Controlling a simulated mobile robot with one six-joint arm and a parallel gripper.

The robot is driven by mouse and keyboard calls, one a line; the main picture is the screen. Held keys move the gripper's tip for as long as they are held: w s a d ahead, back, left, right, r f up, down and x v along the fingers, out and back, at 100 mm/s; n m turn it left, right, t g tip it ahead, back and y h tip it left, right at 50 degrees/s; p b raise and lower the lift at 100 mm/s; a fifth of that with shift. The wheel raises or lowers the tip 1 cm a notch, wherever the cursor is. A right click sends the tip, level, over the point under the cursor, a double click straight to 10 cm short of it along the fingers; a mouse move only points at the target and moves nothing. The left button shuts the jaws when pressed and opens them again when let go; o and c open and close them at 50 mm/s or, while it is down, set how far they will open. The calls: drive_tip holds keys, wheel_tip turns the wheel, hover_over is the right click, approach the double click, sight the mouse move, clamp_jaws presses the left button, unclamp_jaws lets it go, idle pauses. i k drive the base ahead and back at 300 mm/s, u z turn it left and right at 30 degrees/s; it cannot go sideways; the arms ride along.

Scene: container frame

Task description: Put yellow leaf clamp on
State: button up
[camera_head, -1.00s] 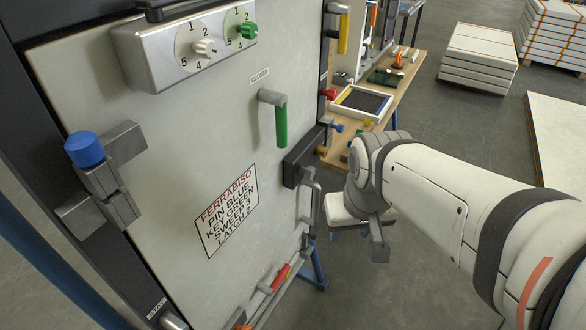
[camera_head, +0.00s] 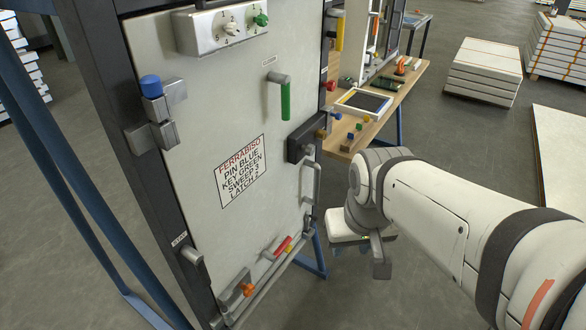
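A yellow handle (camera_head: 340,33) shows high on the right edge of the panel's dark frame. It hangs downward and may be the leaf clamp, but I cannot tell for sure. My gripper (camera_head: 376,262) is at the end of my white arm, low and to the right of the panel, apart from it and well below the yellow handle. It is seen from behind, its fingertips are mostly hidden, and I see nothing held.
The pale panel (camera_head: 215,120) carries a blue pin (camera_head: 151,86), a green handle (camera_head: 285,100), a red handle (camera_head: 282,246), an orange knob (camera_head: 248,290) and a dial box (camera_head: 200,32). A wooden bench (camera_head: 408,88) stands behind. Stacked slabs (camera_head: 485,68) stand at right; grey floor lies between.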

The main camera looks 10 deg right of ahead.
sight(339, 13)
drive_tip(key=u, duration=1.15)
drive_tip(key=k, duration=0.65)
drive_tip(key=z, duration=0.95)
drive_tip(key=i, duration=1)
